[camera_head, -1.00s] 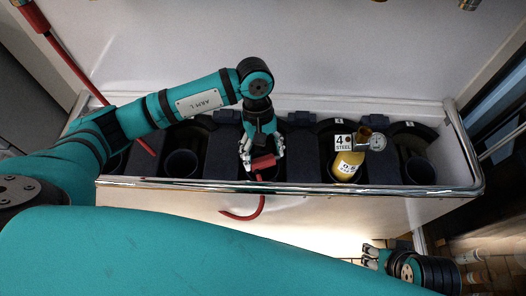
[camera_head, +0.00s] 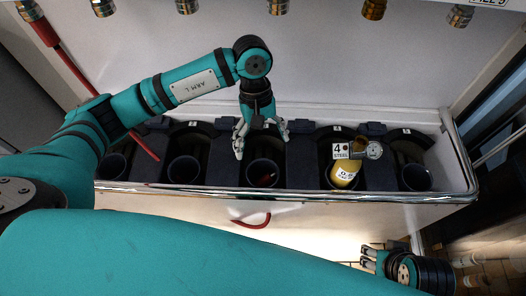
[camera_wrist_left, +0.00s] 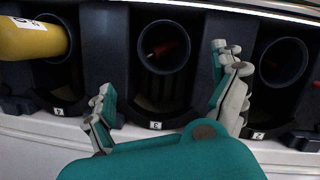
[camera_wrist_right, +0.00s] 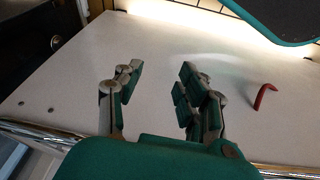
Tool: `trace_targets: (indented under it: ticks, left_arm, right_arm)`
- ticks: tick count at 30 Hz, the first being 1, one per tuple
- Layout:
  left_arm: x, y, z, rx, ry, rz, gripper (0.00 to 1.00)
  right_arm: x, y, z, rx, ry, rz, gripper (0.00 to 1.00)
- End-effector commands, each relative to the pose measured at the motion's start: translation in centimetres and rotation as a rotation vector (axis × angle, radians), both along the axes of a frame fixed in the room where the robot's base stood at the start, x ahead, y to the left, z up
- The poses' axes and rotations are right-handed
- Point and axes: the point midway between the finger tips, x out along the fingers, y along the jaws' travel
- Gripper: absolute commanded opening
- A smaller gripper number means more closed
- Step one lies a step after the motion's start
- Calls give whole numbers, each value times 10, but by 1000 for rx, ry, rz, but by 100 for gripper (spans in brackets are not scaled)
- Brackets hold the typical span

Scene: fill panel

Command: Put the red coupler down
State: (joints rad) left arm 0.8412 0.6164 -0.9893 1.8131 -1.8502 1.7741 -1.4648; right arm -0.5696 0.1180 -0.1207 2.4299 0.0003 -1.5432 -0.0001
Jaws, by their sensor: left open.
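My right gripper (camera_head: 366,256) is low at the right, away from the rack. The right wrist view shows its fingers (camera_wrist_right: 155,90) apart with nothing between them.
Other bays hold dark empty-looking cups (camera_head: 184,169). A metal rail (camera_head: 220,190) edges the rack front. Several brass fittings line the wall above.

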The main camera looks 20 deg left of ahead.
Motion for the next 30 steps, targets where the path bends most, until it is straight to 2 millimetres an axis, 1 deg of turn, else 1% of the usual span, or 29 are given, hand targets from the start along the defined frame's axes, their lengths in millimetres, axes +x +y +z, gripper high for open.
trace_targets:
  ticks: [1, 3, 6, 10, 15, 30]
  left_arm:
    - [4, 2, 14, 0, -5, 1, 95]
    - [7, 5, 27, 1, -4, 0, 95]
    - [10, 7, 42, 0, -4, 0, 95]
    - [12, 9, 54, 1, -1, 1, 95]
    - [13, 10, 59, 0, 0, 1, 95]
    - [12, 10, 58, 1, 1, 0, 95]
  right_arm:
    - [1, 1, -4, 0, 5, 0, 39]
    - [3, 1, -11, 0, 9, 1, 39]
    - [4, 1, -18, -1, 12, 2, 39]
    - [5, 2, -24, 0, 15, 2, 39]
    - [6, 2, -26, -1, 15, 3, 39]
    - [5, 2, -26, 0, 16, 4, 39]
